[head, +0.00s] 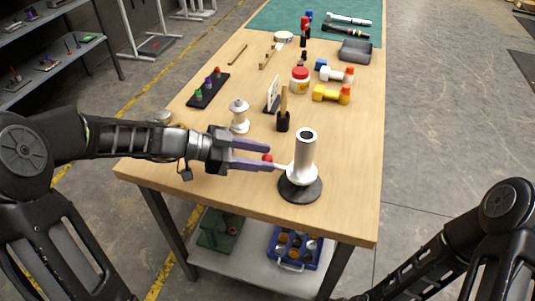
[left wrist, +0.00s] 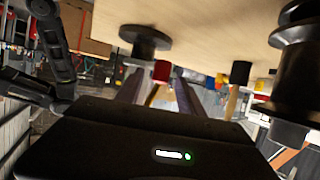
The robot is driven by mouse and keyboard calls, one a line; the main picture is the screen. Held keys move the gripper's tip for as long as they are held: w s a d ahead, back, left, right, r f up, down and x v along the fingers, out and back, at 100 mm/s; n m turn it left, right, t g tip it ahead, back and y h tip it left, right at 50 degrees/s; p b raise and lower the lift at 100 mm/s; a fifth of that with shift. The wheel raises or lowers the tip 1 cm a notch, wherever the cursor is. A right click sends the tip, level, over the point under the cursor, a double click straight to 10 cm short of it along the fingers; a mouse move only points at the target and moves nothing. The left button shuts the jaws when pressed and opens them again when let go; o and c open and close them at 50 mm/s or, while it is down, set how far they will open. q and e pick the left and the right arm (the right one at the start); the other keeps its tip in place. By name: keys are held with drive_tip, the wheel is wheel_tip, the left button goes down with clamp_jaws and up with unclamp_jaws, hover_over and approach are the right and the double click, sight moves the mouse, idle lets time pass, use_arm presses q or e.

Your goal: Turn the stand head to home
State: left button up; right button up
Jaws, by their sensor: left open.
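The stand (head: 304,158) is a white upright tube with a dark open top on a round black base (head: 300,189). A white lever with a red knob (head: 267,158) sticks out from its left side. My left gripper (head: 269,157) reaches in from the left with its fingers open, one on each side of the knob, which seems to lie between the tips. The left wrist view is upside down; the red knob (left wrist: 161,71) shows between the fingertips, with the black base (left wrist: 145,40) behind. No home mark can be made out. My right gripper is out of view.
A white spool-shaped piece (head: 239,115) stands close behind my left gripper. A black block with a wooden handle (head: 283,120) stands behind the stand. A peg rack (head: 208,90), a red-lidded jar (head: 300,78) and yellow dumbbell (head: 331,94) are farther back. The table's right side is clear.

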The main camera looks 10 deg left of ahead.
use_arm(q)
drive_tip(key=shift+x, duration=1)
drive_tip(key=shift+c, duration=0.4)
drive_tip(key=c, duration=0.9)
clamp_jaws()
drive_tip(key=shift+w+a+r, duration=0.1)
drive_tip(key=shift+w+a, duration=0.05)
